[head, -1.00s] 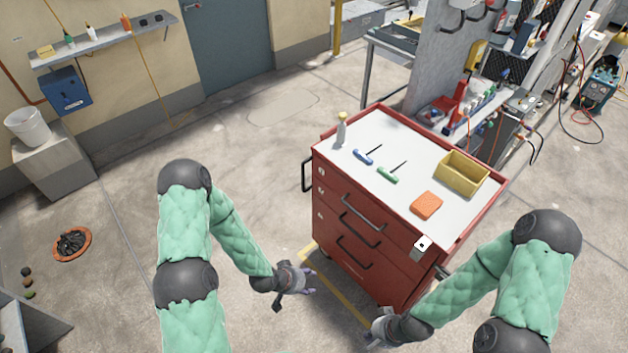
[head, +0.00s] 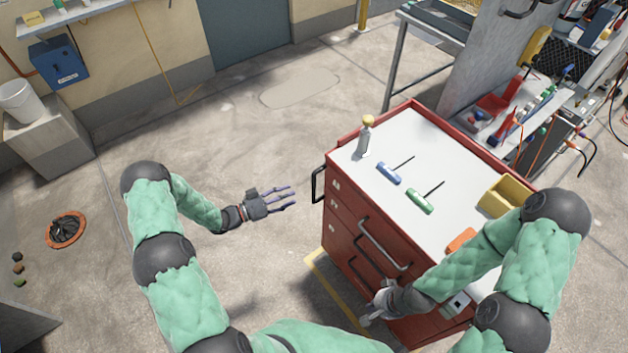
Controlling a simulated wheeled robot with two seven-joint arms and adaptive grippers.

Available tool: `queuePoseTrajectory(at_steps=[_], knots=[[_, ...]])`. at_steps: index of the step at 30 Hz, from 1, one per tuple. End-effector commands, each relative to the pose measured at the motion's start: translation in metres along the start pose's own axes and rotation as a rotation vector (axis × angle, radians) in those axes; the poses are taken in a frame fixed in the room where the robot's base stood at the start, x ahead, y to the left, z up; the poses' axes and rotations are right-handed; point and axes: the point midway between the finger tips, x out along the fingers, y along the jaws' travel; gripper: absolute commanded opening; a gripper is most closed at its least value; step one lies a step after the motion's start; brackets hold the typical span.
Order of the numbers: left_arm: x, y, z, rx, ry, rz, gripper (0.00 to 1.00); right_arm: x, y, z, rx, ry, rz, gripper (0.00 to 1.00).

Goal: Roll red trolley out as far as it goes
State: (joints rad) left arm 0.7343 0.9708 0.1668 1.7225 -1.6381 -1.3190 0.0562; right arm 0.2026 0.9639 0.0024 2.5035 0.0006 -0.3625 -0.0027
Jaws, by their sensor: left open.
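The red trolley (head: 345,228) stands right of centre with a white top and several drawers with dark bar handles. A dark handle (head: 317,185) is on its left side. My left gripper (head: 285,198) is open and empty. Its fingers point right toward that side handle, a short gap away in the picture. My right gripper (head: 372,312) is in front of the lower drawers, near a drawer handle. Whether it touches the trolley or is open I cannot tell. My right arm hides the trolley's front right part.
On the trolley top are a spray bottle (head: 364,138), a blue-handled tool (head: 388,173), a green-handled tool (head: 419,201), a yellow bin (head: 503,194) and a partly hidden orange block (head: 462,241). A grey panel and bench (head: 410,50) stand behind.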

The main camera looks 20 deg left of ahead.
Motion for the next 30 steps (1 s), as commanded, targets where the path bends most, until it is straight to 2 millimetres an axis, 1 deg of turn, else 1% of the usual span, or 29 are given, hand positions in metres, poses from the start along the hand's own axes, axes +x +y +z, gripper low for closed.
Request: queuePoseTrajectory(at_steps=[5, 9, 15, 18, 21, 30], knots=[[0.027, 0.002, -0.001, -0.001, -0.001, 0.004, 0.49, -0.003, -0.001, 0.0, 0.0, 0.0, 0.0, 0.0], [0.053, 0.001, -0.001, -0.001, -0.001, 0.003, 0.49, -0.005, -0.002, 0.0, 0.0, 0.0, 0.0, 0.0], [0.083, 0.001, 0.0, -0.001, -0.002, 0.001, 0.49, -0.006, -0.002, 0.0, 0.0, 0.0, 0.0, 0.0], [0.093, 0.001, 0.0, -0.001, -0.002, 0.001, 0.49, -0.006, -0.002, 0.0, 0.0, 0.0, 0.0, 0.0], [0.099, 0.001, 0.0, -0.001, -0.002, 0.0, 0.49, -0.006, -0.002, 0.0, 0.0, 0.0, 0.0, 0.0], [0.102, 0.0, 0.0, -0.001, -0.002, -0.001, 0.49, -0.006, -0.002, 0.0, 0.0, 0.0, 0.0, 0.0]])
